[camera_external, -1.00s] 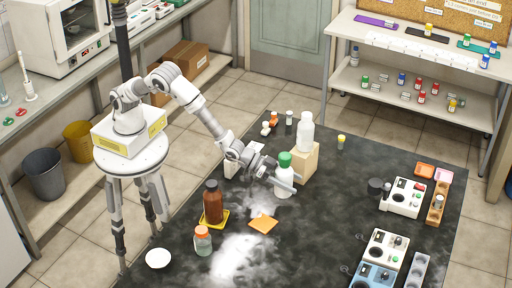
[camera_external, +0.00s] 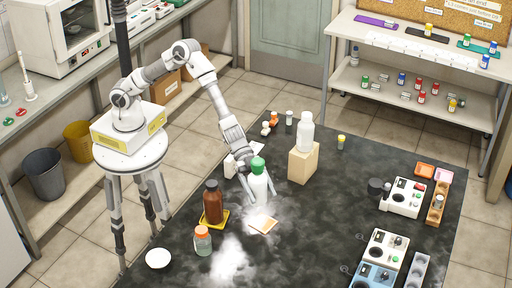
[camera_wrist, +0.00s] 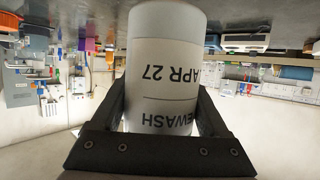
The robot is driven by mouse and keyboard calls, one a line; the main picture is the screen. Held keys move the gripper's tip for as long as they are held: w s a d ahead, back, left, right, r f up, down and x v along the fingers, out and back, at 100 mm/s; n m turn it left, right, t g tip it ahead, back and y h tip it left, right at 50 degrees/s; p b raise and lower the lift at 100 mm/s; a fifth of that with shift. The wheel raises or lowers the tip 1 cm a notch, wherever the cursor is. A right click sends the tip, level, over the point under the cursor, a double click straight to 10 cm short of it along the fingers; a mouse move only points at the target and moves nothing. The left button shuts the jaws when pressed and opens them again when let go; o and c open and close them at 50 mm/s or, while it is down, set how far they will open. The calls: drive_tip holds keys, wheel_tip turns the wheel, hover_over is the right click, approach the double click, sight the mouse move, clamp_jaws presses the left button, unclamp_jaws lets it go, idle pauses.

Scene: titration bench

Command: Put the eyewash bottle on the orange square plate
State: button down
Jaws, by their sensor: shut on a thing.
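The eyewash bottle (camera_external: 259,188) is white with a green cap. My gripper (camera_external: 257,196) is shut on its body, and the bottle is upright. In the wrist view the white bottle (camera_wrist: 163,60) fills the middle between the fingers, its label upside down with "EYEWASH" partly hidden. The orange square plate (camera_external: 263,224) lies on the black table just below and slightly right of the bottle in the external view. No bottle stands on the plate. I cannot tell exactly how high the bottle is above the table.
A brown bottle (camera_external: 212,203) on a yellow plate and a clear jar with an orange cap (camera_external: 203,241) stand to the left. A white bottle (camera_external: 305,131) stands on a wooden block (camera_external: 302,163) behind to the right. A white dish (camera_external: 158,258) lies front left.

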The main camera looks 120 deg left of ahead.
drive_tip(key=shift+s+d+r, duration=0.2)
drive_tip(key=shift+d+r, duration=0.1)
drive_tip(key=shift+r, duration=0.15)
drive_tip(key=b, duration=0.1)
hover_over(259, 225)
drive_tip(key=shift+g+h, duration=0.3)
wheel_tip(259, 225, down, 10)
drive_tip(key=shift+d+r, duration=0.1)
drive_tip(key=shift+d, duration=0.05)
unclamp_jaws()
drive_tip(key=shift+f+b, duration=0.2)
drive_tip(key=shift+b, duration=0.1)
drive_tip(key=shift+r, duration=0.2)
drive_tip(key=v, duration=0.7)
drive_tip(key=shift+s+r, duration=0.1)
drive_tip(key=shift+s, duration=0.1)
